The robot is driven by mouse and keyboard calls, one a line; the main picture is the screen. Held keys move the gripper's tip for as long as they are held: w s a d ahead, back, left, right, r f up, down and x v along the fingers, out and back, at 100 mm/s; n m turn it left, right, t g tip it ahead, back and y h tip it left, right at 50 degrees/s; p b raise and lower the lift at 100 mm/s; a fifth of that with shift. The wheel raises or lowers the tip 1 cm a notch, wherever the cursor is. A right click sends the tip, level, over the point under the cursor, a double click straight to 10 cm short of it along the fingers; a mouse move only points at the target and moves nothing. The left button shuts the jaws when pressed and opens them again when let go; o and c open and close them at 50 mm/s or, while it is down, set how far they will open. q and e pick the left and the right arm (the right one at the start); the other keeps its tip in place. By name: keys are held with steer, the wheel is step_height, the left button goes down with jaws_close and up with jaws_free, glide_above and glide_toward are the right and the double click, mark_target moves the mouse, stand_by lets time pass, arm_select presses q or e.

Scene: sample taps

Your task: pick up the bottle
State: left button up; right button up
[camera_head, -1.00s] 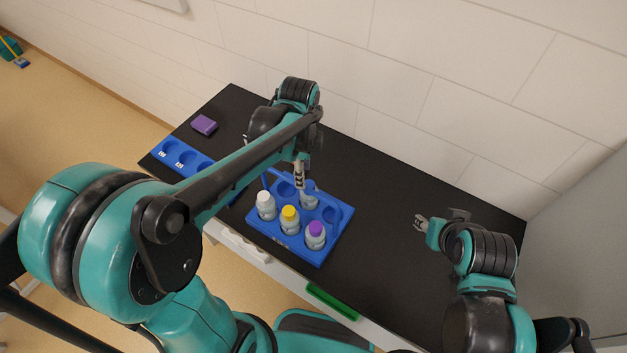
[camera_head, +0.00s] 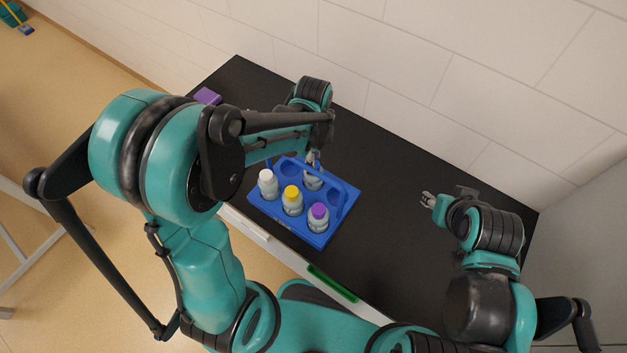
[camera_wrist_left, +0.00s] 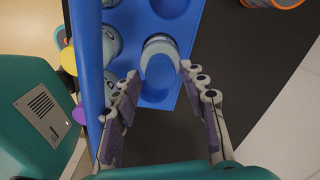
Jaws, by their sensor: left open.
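A blue carrier (camera_head: 262,206) with a raised handle stands on the black table. It holds a white-capped bottle (camera_head: 267,184), a yellow-capped bottle (camera_head: 292,201) and a purple-capped bottle (camera_head: 318,218) in its front row. Another pale bottle (camera_head: 313,183) sits in the back row, its top partly hidden by my left gripper (camera_head: 313,160). In the left wrist view this bottle (camera_wrist_left: 160,50) lies just beyond the open fingers of my left gripper (camera_wrist_left: 160,71), roughly centred between them. The handle (camera_wrist_left: 88,75) runs close along the left finger. My right gripper (camera_head: 428,200) is over the table's right side; its finger gap is unclear.
A purple block (camera_head: 207,96) lies at the table's far left, partly behind my left arm. A green strip (camera_head: 332,284) is at the front edge. The black table (camera_head: 385,180) is bare between the carrier and my right gripper. A tiled wall (camera_head: 420,60) stands behind.

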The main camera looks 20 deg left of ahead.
arm_select(q)
step_height(320, 180, down, 3)
steer(key=shift+r, duration=0.2)
jaws_close()
steer(key=shift+r, duration=0.1)
